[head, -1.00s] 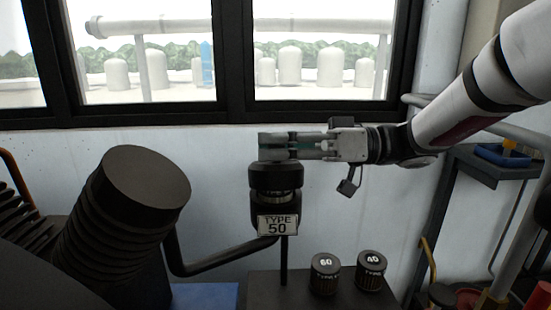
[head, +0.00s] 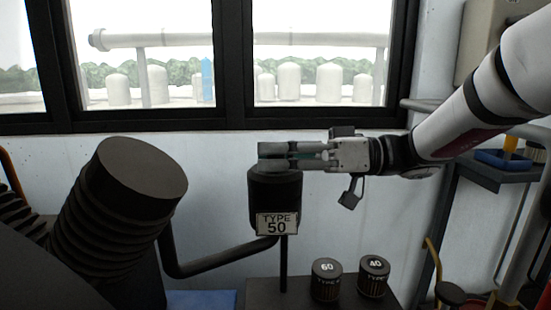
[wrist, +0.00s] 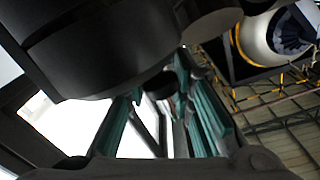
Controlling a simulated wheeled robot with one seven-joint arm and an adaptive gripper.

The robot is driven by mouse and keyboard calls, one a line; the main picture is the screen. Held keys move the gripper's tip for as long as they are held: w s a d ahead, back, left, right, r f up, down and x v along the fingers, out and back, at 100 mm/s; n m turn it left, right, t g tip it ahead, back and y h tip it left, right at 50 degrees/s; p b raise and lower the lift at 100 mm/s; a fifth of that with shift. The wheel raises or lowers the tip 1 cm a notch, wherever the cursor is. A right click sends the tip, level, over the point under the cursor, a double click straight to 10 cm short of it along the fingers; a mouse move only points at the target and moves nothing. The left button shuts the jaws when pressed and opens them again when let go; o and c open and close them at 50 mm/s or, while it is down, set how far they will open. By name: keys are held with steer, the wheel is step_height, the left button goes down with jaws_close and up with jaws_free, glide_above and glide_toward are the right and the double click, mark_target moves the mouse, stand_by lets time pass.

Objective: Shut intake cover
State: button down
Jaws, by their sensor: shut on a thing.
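The intake cover (head: 275,176) is a black round cap. It sits on top of the black upright intake housing (head: 288,205) with the "TYPE 50" plate, and no gap shows between them in the head view. My gripper (head: 272,156) reaches in level from the right, just above the cover, and is shut on its top grip. In the wrist view, the cover looms large and dark at upper left (wrist: 100,50). A small dark knob (wrist: 160,85) shows between the green-padded fingers. The exact contact is partly hidden by the fingers.
Two dark filters marked 60 (head: 326,280) and 40 (head: 373,276) stand on a dark bench at lower right. A big ribbed black duct (head: 125,215) stands at left. A bent black pipe (head: 220,262) joins the housing. The window is behind.

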steer(key=c, duration=1.4)
jaws_free()
steer(key=shift+s+r, duration=0.1)
steer(key=shift+s, duration=0.1)
steer(key=shift+o, duration=0.2)
steer(key=shift+w+d, duration=0.1)
steer(key=shift+d, duration=0.3)
steer(key=d, duration=1.1)
steer(key=shift+s, duration=0.25)
steer(key=shift+d, duration=0.1)
